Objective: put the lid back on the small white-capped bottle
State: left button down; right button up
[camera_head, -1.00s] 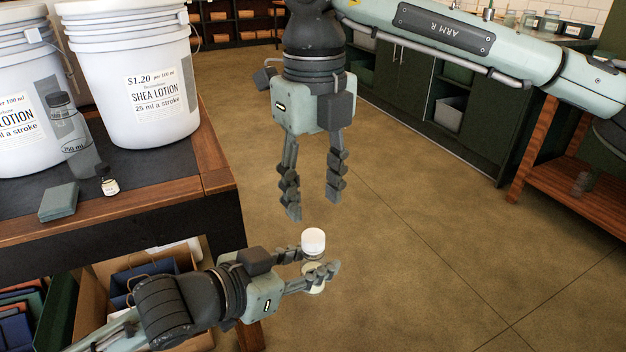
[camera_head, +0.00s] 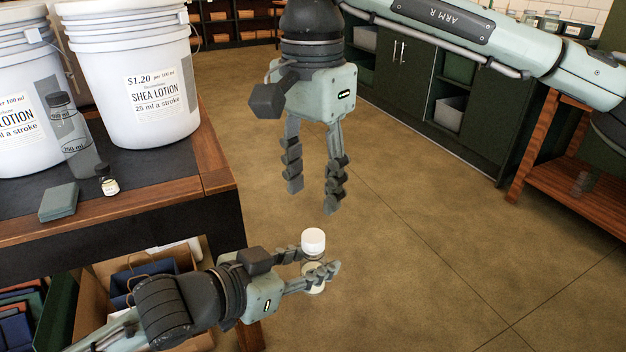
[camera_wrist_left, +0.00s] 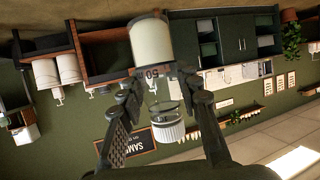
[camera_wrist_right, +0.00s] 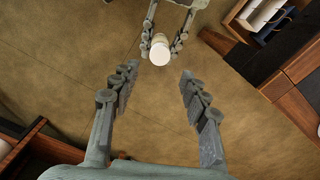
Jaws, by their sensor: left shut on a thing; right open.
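The small white-capped bottle (camera_head: 314,284) is upright between the fingers of my left gripper (camera_head: 312,265), which is shut on it in the air. The white lid (camera_head: 313,240) is at its top, above the fingers. In the left wrist view, which is upside down, the ribbed lid (camera_wrist_left: 168,129) shows below clear glass and the white contents (camera_wrist_left: 150,42). It looks to be on the mouth; I cannot tell how firmly. My right gripper (camera_head: 313,199) is open and empty, pointing down above the bottle. In the right wrist view the lid (camera_wrist_right: 159,52) lies beyond its fingertips.
On the table (camera_head: 215,170) at left stand large white lotion buckets (camera_head: 140,75), a clear bottle (camera_head: 72,145), a small dark-capped bottle (camera_head: 109,186) and a green block (camera_head: 58,202). The space around both grippers, right of the table, is free.

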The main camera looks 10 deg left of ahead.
aim_at(314, 236)
jog(key=shift+f, duration=4.05)
grip_shut()
jog(key=m, duration=1.1)
jog(key=shift+o, duration=0.4)
grip_release()
jog(key=shift+r, duration=0.1)
